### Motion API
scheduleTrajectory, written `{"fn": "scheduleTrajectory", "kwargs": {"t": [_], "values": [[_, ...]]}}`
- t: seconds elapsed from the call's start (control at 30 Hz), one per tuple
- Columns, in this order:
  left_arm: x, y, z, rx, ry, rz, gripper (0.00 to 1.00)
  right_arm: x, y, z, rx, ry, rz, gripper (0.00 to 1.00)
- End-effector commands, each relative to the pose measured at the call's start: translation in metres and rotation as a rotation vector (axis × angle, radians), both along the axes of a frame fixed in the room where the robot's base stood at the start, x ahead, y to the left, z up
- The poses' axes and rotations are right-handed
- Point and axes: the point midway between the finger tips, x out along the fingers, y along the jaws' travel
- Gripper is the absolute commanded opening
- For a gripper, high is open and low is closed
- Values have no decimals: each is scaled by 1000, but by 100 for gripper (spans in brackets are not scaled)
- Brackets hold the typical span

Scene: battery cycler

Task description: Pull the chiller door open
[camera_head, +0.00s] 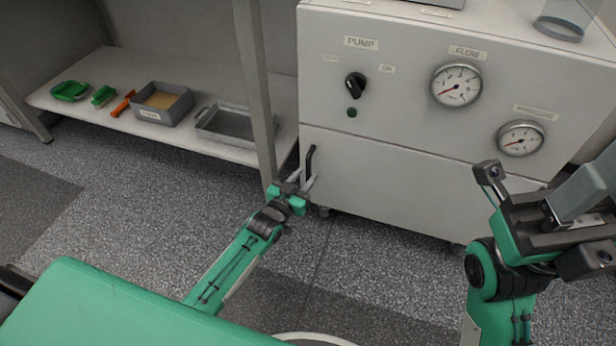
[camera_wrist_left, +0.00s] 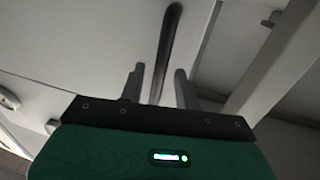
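The chiller is a white cabinet (camera_head: 400,60) with a pump knob and gauges on its upper front. Its door (camera_head: 400,195) is the plain lower panel, and it looks shut and flush. A black upright bar handle (camera_head: 309,161) stands at the door's left edge; it also shows in the left wrist view (camera_wrist_left: 171,40). My left gripper (camera_head: 301,181) is at the handle's lower part. In the left wrist view its fingers (camera_wrist_left: 159,85) are apart, one on each side of the bar, with gaps visible. My right gripper (camera_head: 585,185) is raised at the right, partly cut off; its finger opening is unclear.
A shelf post (camera_head: 256,90) stands close to the left of the handle. The low shelf (camera_head: 60,100) holds a grey bin (camera_head: 178,105), a tray (camera_head: 228,122), and green and orange tools. The speckled floor (camera_head: 130,210) before the cabinet is clear apart from my arms.

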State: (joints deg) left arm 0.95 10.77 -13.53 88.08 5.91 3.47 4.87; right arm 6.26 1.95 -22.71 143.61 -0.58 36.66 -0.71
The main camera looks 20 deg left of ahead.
Motion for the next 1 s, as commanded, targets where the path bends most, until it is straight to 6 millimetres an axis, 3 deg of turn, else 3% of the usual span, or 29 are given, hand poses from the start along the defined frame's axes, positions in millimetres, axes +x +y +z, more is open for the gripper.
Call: {"fn": "scheduleTrajectory", "kwargs": {"t": [0.2,0.57,0.73,1.0], "values": [[21,-5,-1,-1,-1,0,33,-2,5,1,-4,-19,15,36],[24,-6,0,-1,0,0,33,-2,6,4,-5,-23,19,36],[24,-6,0,-1,0,0,2,-2,6,4,-4,-24,20,36],[23,-6,0,-1,0,1,0,-3,6,5,-4,-24,19,36]]}}
